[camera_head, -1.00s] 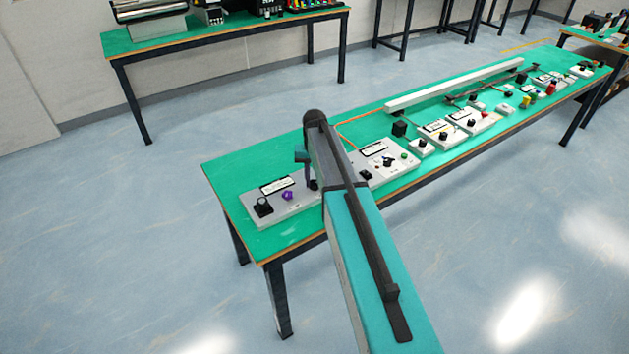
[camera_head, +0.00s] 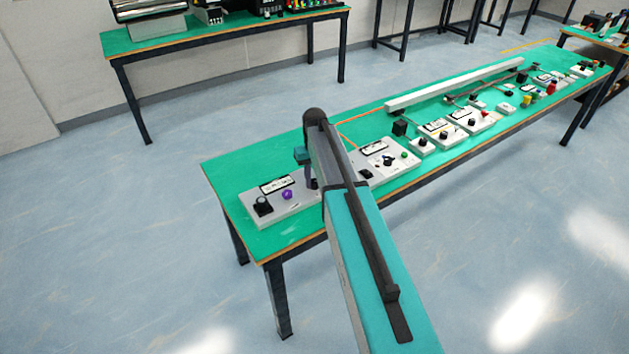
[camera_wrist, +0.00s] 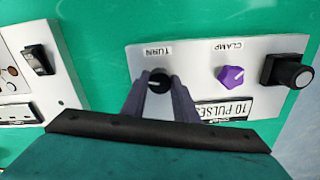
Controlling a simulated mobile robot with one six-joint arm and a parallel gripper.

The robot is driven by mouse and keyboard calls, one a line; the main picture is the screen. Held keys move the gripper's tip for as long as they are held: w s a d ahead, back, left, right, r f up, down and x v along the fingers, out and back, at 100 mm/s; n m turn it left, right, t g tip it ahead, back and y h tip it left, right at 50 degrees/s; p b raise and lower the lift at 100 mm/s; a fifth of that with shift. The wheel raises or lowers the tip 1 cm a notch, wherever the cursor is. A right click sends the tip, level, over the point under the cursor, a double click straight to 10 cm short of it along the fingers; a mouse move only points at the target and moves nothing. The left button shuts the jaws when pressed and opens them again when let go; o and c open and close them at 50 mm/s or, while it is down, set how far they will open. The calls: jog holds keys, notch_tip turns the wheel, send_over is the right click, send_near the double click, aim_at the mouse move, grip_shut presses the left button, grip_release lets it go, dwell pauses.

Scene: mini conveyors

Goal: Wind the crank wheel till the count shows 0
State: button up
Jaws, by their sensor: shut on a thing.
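In the wrist view, a small round black knob (camera_wrist: 159,82) sits on a light grey panel (camera_wrist: 190,62) beside an upside-down label that seems to read TURN. My gripper (camera_wrist: 160,85) is shut on this knob, one finger on each side. In the head view, the plate (camera_head: 279,185) is too small to read, and my arm largely hides my gripper. I cannot make out a separate crank handle or a changing count.
A purple knob (camera_wrist: 230,76) labelled CLAMP and a black control on a square base (camera_wrist: 285,72) stand beside the held knob. A neighbouring panel carries a black rocker switch (camera_wrist: 38,60). Several more control boxes line the green table (camera_head: 225,172).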

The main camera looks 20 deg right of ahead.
aim_at(315, 182)
jog(key=n, duration=0.6)
jog(key=shift+b, duration=0.35)
dwell(0.3)
jog(key=o, duration=1.1)
jog(key=shift+c, duration=0.2)
notch_tip(315, 182, up, 14)
jog(key=b, duration=0.2)
jog(key=shift+b, duration=0.3)
jog(key=shift+s+f, duration=0.1)
jog(key=shift+f, duration=0.05)
